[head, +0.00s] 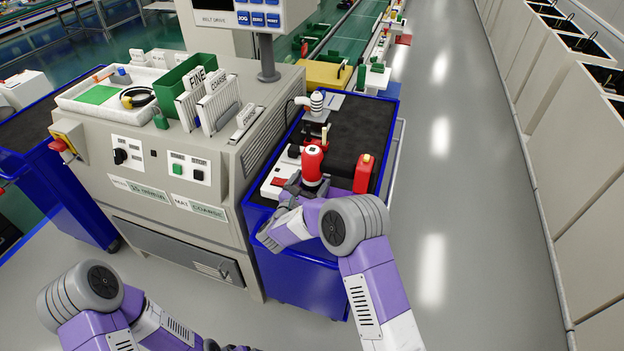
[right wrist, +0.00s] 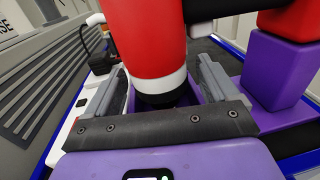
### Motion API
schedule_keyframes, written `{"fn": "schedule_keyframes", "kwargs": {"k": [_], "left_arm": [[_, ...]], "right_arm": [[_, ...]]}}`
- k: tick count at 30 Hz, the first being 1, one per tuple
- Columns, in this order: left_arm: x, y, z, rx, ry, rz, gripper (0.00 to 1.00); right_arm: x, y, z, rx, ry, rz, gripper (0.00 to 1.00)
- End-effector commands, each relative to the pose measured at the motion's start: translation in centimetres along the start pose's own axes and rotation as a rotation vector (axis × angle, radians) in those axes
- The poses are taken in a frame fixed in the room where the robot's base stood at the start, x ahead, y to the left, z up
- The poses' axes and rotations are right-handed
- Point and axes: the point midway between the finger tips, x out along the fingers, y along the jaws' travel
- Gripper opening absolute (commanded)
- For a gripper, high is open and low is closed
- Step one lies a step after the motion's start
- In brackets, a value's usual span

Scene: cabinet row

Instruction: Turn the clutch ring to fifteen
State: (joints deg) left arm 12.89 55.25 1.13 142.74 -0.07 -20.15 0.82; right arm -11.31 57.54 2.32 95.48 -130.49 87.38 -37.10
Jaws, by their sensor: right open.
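A red tool body (head: 313,166) with a pale top stands upright on the dark top of the blue cart. In the right wrist view the red body (right wrist: 150,38) fills the top middle, with a white ring (right wrist: 160,83) below it and a dark nose at the bottom. I cannot read any number on a ring. My right gripper (head: 296,187) is at the near side of the tool; its fingers (right wrist: 163,88) are apart, one on each side of the lower body. I cannot tell whether they touch it. Only a bit of my left gripper (head: 226,347) shows at the bottom edge.
A red upright block (head: 362,174) stands close right of the tool. A white-and-red case (head: 276,181) lies left of it. A striped white object (head: 317,102) is farther back. The grey machine cabinet (head: 205,215) borders the cart (head: 290,270) on the left. The right aisle is clear.

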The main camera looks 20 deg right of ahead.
Motion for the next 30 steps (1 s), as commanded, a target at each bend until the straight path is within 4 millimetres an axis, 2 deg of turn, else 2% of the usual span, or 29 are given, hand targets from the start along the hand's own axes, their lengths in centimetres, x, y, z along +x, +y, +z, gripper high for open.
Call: {"fn": "schedule_keyframes", "kwargs": {"k": [4, 13, 23, 30], "left_arm": [[0.2, -0.07, -0.03, 0.0, 0.001, 0.0, 0.87], [0.19, -0.07, -0.05, 0.0, 0.001, 0.0, 0.87], [0.19, -0.07, -0.05, 0.0, 0.001, 0.0, 0.87], [0.39, -0.14, -0.05, 0.0, 0.001, 0.0, 0.87]], "right_arm": [[1.27, 0.01, -0.05, 0.001, 0.0, 0.0, 0.87], [1.54, 0.02, -0.01, 0.0, 0.001, 0.001, 0.87], [1.53, 0.01, -0.02, 0.0, 0.001, 0.001, 0.38], [1.54, -0.03, 0.0, 0.0, -0.001, 0.022, 0.36]]}}
